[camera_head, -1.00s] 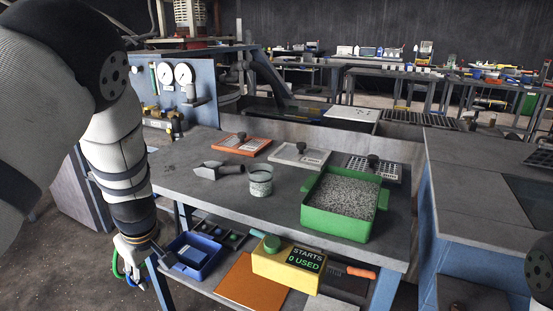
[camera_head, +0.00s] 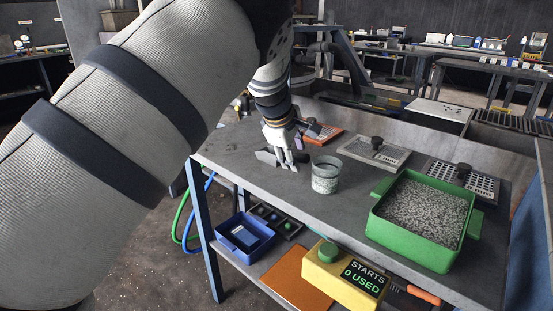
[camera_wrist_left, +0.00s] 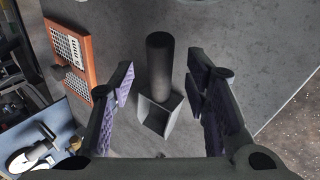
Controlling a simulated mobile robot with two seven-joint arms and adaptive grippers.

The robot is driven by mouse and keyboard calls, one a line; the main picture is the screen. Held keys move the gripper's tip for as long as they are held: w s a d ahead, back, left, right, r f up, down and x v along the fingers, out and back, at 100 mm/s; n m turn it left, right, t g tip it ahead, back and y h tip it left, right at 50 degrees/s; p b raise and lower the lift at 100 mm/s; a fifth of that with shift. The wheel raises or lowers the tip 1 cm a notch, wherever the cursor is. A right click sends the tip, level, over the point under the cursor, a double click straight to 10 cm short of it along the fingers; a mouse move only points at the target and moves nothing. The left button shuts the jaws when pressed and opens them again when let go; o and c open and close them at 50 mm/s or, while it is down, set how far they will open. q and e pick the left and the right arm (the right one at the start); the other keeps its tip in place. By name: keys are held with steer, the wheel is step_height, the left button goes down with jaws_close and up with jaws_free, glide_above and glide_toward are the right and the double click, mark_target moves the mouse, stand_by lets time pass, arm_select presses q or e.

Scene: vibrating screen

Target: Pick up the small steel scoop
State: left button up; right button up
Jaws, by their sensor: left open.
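The small steel scoop lies on the grey bench top (camera_head: 255,170). In the left wrist view the scoop (camera_wrist_left: 157,112) sits between my open fingers, with its dark cylindrical handle pointing away and its open grey pan nearer the palm. My left gripper (camera_wrist_left: 160,90) has purple-padded fingers spread on both sides of it, with gaps to each. In the head view my left gripper (camera_head: 287,162) is low over the bench, just left of the glass beaker, and hides most of the scoop (camera_head: 266,157). My right gripper is not in view.
A glass beaker (camera_head: 325,176) with grey material stands close right of the gripper. An orange-framed sieve (camera_head: 325,135) and a grey-framed sieve (camera_head: 374,153) lie behind. A green tray of gravel (camera_head: 381,236) is at right. A yellow start counter box (camera_head: 345,281) sits below the front edge.

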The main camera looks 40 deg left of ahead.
arm_select(q)
steer(key=shift+w+f, duration=0.3)
steer(key=shift+f, duration=0.15)
jaws_close()
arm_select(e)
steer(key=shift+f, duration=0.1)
arm_select(q)
steer(key=shift+r, duration=0.1)
